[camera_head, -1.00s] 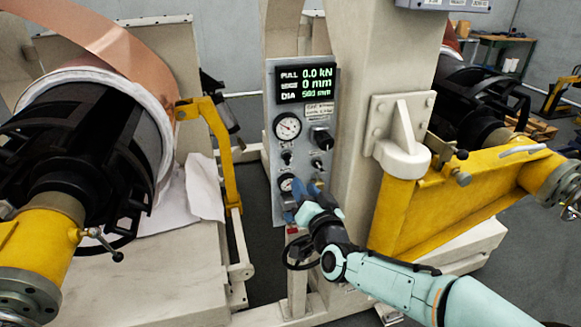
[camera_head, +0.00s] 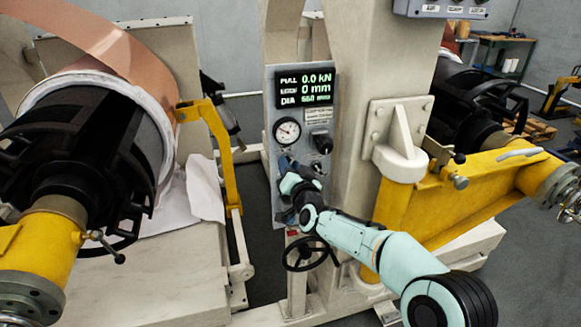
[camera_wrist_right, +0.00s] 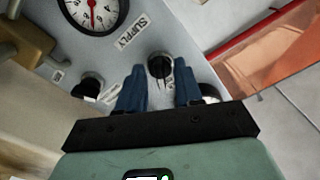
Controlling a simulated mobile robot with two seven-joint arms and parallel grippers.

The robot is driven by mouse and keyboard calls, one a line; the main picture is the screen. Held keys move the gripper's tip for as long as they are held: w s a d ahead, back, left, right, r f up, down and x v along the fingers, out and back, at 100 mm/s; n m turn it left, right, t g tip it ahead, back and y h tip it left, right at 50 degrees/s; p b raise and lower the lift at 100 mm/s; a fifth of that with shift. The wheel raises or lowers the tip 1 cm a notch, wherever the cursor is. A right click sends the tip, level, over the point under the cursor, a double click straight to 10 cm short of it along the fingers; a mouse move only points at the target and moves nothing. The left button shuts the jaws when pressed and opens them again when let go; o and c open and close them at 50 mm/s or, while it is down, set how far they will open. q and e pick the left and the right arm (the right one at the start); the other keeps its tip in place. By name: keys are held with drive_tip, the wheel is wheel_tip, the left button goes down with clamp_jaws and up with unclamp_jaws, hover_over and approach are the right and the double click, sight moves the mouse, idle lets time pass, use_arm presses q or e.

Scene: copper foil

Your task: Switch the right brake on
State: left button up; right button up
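The grey control panel (camera_head: 270,95) stands upright on the machine's post in the head view, with a lit display (camera_head: 305,87), a round gauge (camera_head: 287,131) and a black knob (camera_head: 321,140). My right gripper (camera_head: 298,168) is in front of its lower half and hides the controls there. In the right wrist view the gripper's two blue fingers (camera_wrist_right: 160,88) are apart. A small black knob or switch (camera_wrist_right: 160,66) shows between their tips; contact cannot be told. Another black control (camera_wrist_right: 91,84) lies left of the fingers. No brake label is readable. My left gripper is out of view.
A "SUPPLY" label (camera_wrist_right: 128,35) sits beside a red-needled gauge (camera_wrist_right: 94,12). A black handwheel (camera_head: 306,254) is below the panel. The copper roll (camera_head: 140,60) and yellow bracket (camera_head: 218,135) stand to the left, a yellow beam (camera_head: 450,200) to the right.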

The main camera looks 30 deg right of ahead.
clamp_jaws()
drive_tip(key=shift+n, duration=0.4)
drive_tip(key=n+p, duration=0.3)
drive_tip(key=n, duration=0.8)
drive_tip(key=shift+n, duration=0.3)
unclamp_jaws()
